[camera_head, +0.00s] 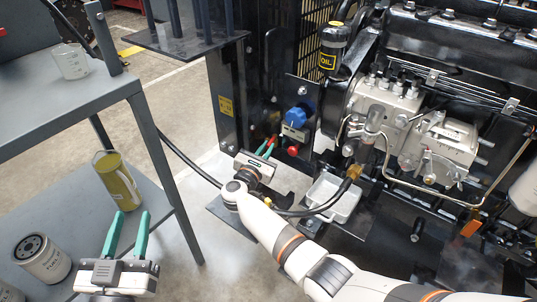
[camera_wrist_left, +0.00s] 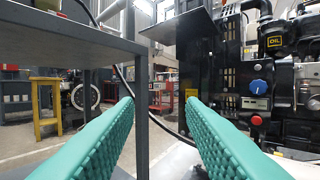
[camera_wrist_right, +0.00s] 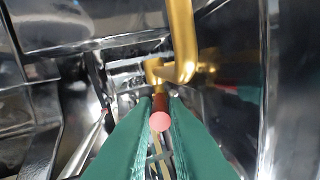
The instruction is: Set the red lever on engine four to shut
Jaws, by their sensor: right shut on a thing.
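The red lever (camera_wrist_right: 160,103) shows in the right wrist view as a short red grip with a pale pink round end. It lies in front of a brass fitting (camera_wrist_right: 175,70). My right gripper (camera_wrist_right: 161,112) is shut on it, the green fingers on both sides. In the head view my right gripper (camera_head: 269,145) is low at the left end of the black engine (camera_head: 440,105), and its fingers mostly hide the lever. Which setting the lever is at, I cannot tell. My left gripper (camera_head: 130,216) is open and empty beside the grey shelf; its spread fingers (camera_wrist_left: 160,100) also show in the left wrist view.
A panel with a blue knob (camera_head: 295,117) and a red button (camera_head: 292,150) is close to my right gripper. A white tray (camera_head: 335,197) and a black hose (camera_head: 300,212) lie nearby.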

